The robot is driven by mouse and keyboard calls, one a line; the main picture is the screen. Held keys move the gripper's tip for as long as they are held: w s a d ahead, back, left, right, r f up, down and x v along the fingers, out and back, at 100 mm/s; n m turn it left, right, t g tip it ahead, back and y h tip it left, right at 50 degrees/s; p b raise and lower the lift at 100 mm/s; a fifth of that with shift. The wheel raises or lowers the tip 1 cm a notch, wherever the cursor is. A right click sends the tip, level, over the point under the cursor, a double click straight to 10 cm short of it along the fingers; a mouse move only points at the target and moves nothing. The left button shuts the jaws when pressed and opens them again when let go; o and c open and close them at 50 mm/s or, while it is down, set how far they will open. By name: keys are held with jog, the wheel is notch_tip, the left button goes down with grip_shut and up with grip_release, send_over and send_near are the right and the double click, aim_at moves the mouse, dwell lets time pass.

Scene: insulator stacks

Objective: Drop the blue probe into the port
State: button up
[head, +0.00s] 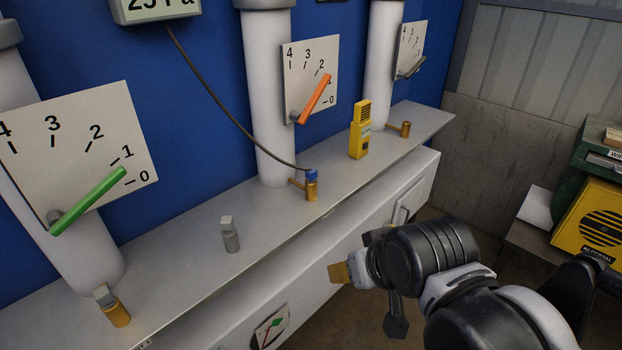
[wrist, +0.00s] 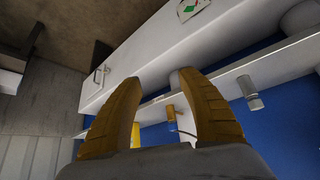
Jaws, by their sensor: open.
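In the head view the blue probe (head: 312,175) sits at the top of the middle brass port (head: 311,191), on the grey shelf; how deep it sits is hard to tell. A dark cable runs from it up to a display. Another brass port (head: 118,313) at the front left has a grey piece on top, and a third brass port (head: 405,129) is at the far right. My gripper (head: 340,272) is in front of the shelf, below and right of the probe. In the wrist view its two yellow fingers (wrist: 156,80) are apart with nothing held between them.
A small grey plug-like piece (head: 231,236) and a yellow handheld device (head: 360,131) stand on the shelf (head: 270,220). Gauges with green (head: 90,199) and orange (head: 315,100) pointers hang above. A yellow case (head: 592,232) is at the right. Parts of the shelf between these pieces are clear.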

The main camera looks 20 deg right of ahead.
jog(key=m, duration=0.1)
jog(key=m+t+y+p, duration=0.1)
jog(key=m+t+y, duration=0.5)
jog(key=m, duration=2.3)
send_near(315, 174)
jog(key=y, duration=0.1)
jog(key=shift+g, duration=0.3)
jog(key=b+x, duration=0.1)
jog(key=x, duration=0.5)
jog(key=shift+w, duration=0.2)
jog(key=b+x, duration=0.2)
jog(key=x, duration=0.3)
jog(key=shift+w+d, duration=0.1)
jog(key=shift+d, duration=0.05)
jog(key=shift+r, duration=0.1)
grip_shut()
